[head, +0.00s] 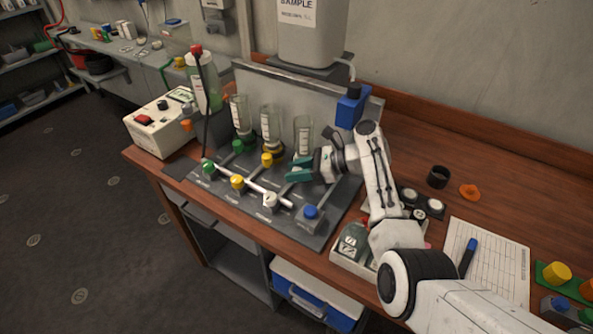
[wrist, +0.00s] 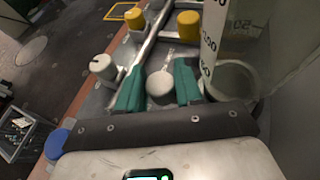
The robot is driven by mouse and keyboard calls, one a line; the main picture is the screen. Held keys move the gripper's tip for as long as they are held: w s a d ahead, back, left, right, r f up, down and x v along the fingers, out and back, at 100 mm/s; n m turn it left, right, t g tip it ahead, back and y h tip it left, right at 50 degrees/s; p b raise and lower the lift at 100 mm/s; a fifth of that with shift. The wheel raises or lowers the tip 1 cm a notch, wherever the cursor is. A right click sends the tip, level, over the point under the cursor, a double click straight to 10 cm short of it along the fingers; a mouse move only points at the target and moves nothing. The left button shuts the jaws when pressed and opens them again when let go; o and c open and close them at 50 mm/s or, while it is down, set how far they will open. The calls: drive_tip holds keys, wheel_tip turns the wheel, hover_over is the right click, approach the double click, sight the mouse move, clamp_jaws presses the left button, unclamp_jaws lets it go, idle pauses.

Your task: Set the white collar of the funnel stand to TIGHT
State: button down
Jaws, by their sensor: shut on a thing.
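The funnel stand (head: 322,221) is a grey panel on the wooden bench, with clear graduated cylinders along its back. My gripper (head: 297,170) reaches over it from the right, its teal fingers low in front of the right cylinder (head: 303,135). In the wrist view, a round white collar (wrist: 160,88) with a short pale stem sits between the two teal fingers of my gripper (wrist: 158,87), which are shut on it. In the head view the fingers hide this collar. Any TIGHT marking or pointer position is too small to read.
A yellow knob (head: 267,159) and a green knob (head: 238,146) stand left of my fingers. A front row holds green, yellow, white (head: 270,200) and blue (head: 310,211) knobs beside a pale pipe. A blue block (head: 350,108) hangs behind. Paper (head: 487,265) lies right.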

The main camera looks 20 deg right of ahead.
drive_tip(key=c, duration=1.1)
unclamp_jaws()
